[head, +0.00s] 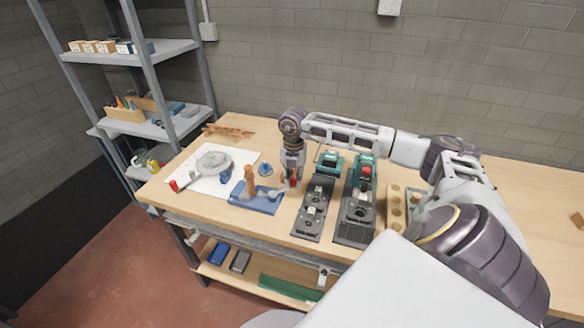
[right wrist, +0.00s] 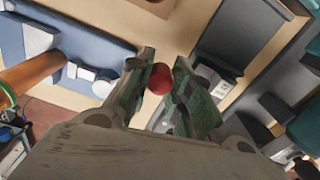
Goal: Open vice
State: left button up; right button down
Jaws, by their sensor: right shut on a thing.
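Two dark vice-like fixtures with teal parts stand side by side on the workbench in the head view, a left one (head: 313,212) and a right one (head: 357,218). The right one has a red knob (head: 367,171) on its teal part. My right gripper (head: 292,181) is low over the bench, just left of the left fixture. It is shut on a red ball knob (right wrist: 160,78), which shows between its fingertips (right wrist: 158,80) in the right wrist view. How this knob joins the left fixture is hidden. My left gripper is not in view.
A blue tray (head: 267,208) with an orange-handled tool (head: 249,180) lies left of my right gripper. A white sheet (head: 197,185) with a round grey part is farther left. A wooden block with holes (head: 391,198) stands right of the fixtures. Shelves (head: 165,50) stand at the left.

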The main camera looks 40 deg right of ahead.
jog(key=shift+w+d+r, duration=0.15)
jog(key=c, duration=1.3)
grip_release()
jog(key=shift+o, duration=0.2)
notch_tip(320, 180, up, 12)
dwell(0.3)
